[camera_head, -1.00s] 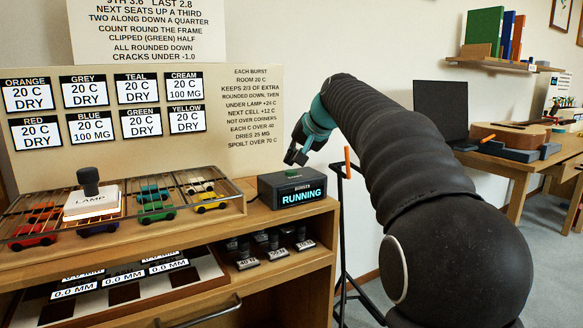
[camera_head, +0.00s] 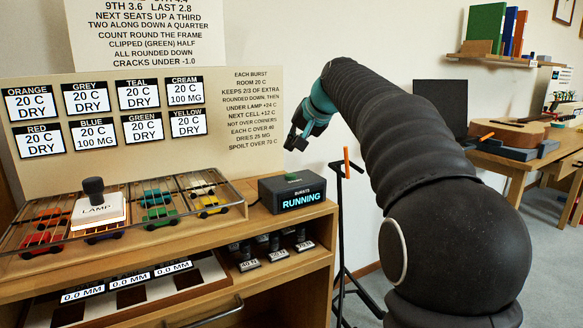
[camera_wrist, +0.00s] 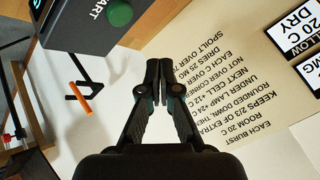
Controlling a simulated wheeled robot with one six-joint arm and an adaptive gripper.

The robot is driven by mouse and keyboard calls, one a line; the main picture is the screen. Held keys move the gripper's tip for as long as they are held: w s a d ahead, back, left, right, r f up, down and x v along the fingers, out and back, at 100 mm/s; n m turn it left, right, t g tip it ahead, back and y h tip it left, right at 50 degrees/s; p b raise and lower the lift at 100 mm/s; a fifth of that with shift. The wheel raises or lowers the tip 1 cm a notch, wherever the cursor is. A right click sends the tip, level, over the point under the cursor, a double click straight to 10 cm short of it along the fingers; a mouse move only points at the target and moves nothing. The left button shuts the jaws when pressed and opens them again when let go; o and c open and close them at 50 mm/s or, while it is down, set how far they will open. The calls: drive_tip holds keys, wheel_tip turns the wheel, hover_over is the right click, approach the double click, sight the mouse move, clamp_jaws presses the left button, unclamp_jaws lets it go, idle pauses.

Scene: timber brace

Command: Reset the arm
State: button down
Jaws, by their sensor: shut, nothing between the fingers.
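My gripper (camera_head: 297,137) hangs in the air above and behind the dark bursts box (camera_head: 292,193), whose display reads "RUNNING". In the wrist view my gripper (camera_wrist: 158,80) has its fingertips together with nothing between them. The box shows at the wrist view's top (camera_wrist: 88,30) with its green button (camera_wrist: 119,13), apart from the fingers. My arm rises from the lower right and bends down to the gripper, touching nothing that I can see.
A wire rack (camera_head: 236,192) with toy cars and a white lamp block (camera_head: 98,210) is left of the box. A sign board (camera_head: 240,110) stands behind. A black stand with an orange peg (camera_head: 347,160) is right of the box. A desk with a guitar (camera_head: 505,133) is farther right.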

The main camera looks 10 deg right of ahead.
idle(0.3)
drive_tip(key=s+f+n+g+h, duration=0.1)
drive_tip(key=s+f, duration=0.7)
drive_tip(key=s, duration=0.5)
drive_tip(key=s+f+n+g+h, duration=0.1)
drive_tip(key=s+f, duration=0.7)
drive_tip(key=s, duration=0.5)
drive_tip(key=s+f+n+h, duration=0.1)
drive_tip(key=s+f+n, duration=0.1)
drive_tip(key=s+f, duration=0.6)
drive_tip(key=s, duration=0.6)
drive_tip(key=shift+g+h, duration=0.4)
